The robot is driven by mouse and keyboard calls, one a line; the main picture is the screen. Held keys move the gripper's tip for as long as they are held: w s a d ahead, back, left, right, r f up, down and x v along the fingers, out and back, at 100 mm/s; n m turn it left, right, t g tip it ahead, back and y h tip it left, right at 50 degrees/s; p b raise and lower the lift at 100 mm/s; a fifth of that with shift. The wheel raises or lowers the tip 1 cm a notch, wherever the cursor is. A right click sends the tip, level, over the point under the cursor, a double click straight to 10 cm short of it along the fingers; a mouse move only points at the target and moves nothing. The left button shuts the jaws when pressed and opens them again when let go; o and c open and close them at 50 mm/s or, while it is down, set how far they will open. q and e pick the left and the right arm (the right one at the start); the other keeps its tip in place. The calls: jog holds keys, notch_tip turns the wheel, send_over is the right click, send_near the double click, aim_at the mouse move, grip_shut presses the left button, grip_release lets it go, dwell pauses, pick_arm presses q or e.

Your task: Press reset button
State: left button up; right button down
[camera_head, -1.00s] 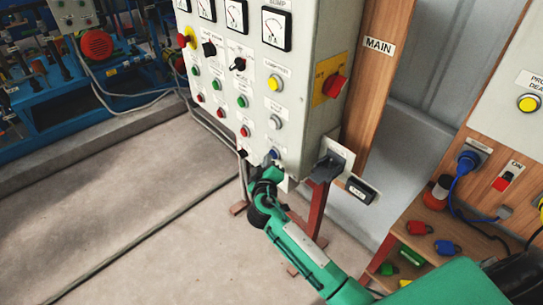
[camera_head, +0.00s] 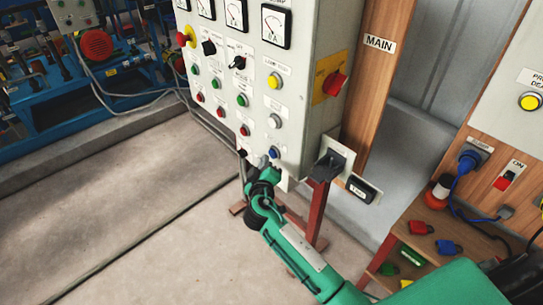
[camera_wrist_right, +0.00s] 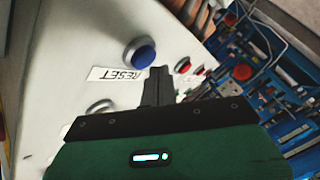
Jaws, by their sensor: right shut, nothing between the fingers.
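The reset button is a blue push button in a grey ring (camera_wrist_right: 141,53) beside a RESET label (camera_wrist_right: 114,74) in the right wrist view. It also shows in the head view, low on the grey panel (camera_head: 274,152). My right gripper (camera_wrist_right: 158,73) is shut and empty, with its dark fingertips just short of the blue button in the wrist picture. I cannot tell the exact gap or whether they touch. In the head view the right gripper (camera_head: 264,163) is just below and left of the button, partly hidden by its own wrist. My left gripper is not in view.
A grey control panel (camera_head: 317,110) carries gauges, knobs and several coloured buttons. Concrete floor (camera_head: 130,215) is clear at left.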

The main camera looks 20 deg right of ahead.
jog(key=shift+s+a, duration=0.1)
jog(key=shift+a, duration=0.15)
jog(key=a, duration=0.1)
jog(key=s+a+b, duration=0.1)
jog(key=a, duration=0.2)
jog(key=shift+s+a+b, duration=0.25)
jog(key=shift+s+b, duration=0.05)
dwell(0.7)
